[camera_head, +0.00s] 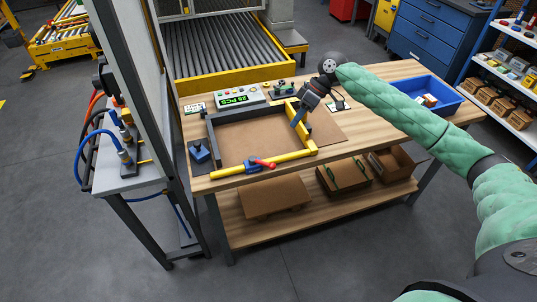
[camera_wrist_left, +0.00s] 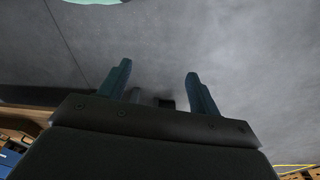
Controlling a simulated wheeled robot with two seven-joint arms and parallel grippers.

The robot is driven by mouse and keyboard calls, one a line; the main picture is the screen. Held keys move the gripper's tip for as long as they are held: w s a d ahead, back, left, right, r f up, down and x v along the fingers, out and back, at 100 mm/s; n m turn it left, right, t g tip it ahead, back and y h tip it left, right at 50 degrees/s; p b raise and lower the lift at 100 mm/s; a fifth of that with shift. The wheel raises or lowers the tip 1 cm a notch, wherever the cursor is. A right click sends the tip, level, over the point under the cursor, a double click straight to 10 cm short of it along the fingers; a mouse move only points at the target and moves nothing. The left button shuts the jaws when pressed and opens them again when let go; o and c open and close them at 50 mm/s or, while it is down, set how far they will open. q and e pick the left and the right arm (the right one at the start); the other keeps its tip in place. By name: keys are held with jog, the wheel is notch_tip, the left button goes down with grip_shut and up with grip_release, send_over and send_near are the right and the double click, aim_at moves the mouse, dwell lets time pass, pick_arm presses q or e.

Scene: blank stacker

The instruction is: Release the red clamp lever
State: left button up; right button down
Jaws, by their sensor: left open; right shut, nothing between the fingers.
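The red clamp lever (camera_head: 264,164) sits on the front yellow bar (camera_head: 232,171) of a frame on the wooden workbench (camera_head: 345,143). It lies along the bar, with a small blue part at its left end. My right gripper (camera_head: 296,121) is shut and empty. It points down at the frame's right yellow side, behind and to the right of the lever, apart from it. My left gripper (camera_wrist_left: 160,90) shows only in the left wrist view. It is open and empty, with bare grey floor beyond its fingers.
A green-display counter box (camera_head: 238,96) stands behind the frame. A blue bin (camera_head: 430,97) is at the bench's right end. A small blue block (camera_head: 199,152) lies at the left. A tall grey panel and post stand close on the left.

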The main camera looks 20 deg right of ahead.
jog(key=p, duration=0.4)
send_near(262, 163)
jog(key=w+f, duration=0.1)
jog(key=w+d+f, duration=0.1)
jog(key=f, duration=0.2)
jog(key=shift+w+d+f, duration=0.2)
jog(key=shift+w, duration=0.2)
jog(key=shift+s+a+f+p, duration=0.15)
jog(key=shift+s+a+p, duration=0.3)
jog(key=shift+s+p, duration=0.1)
jog(key=shift+s+a+f+p, duration=0.15)
jog(key=shift+s+a+p, duration=0.25)
jog(key=shift+s+a, duration=0.1)
pick_arm(q)
jog(key=s+a+f, duration=0.2)
jog(key=f, duration=0.4)
jog(key=s+a+f+t, duration=0.1)
jog(key=s+a+f, duration=0.2)
jog(key=f, duration=0.3)
pick_arm(e)
jog(key=shift+s+a+f, duration=0.2)
jog(key=shift+s+a, duration=0.1)
jog(key=shift+s, duration=0.1)
pick_arm(q)
jog(key=shift+s+d+m, duration=0.15)
jog(key=shift+d+m, duration=0.05)
jog(key=shift+m, duration=0.1)
pick_arm(e)
jog(key=shift+a+f, duration=0.1)
jog(key=shift+a, duration=0.05)
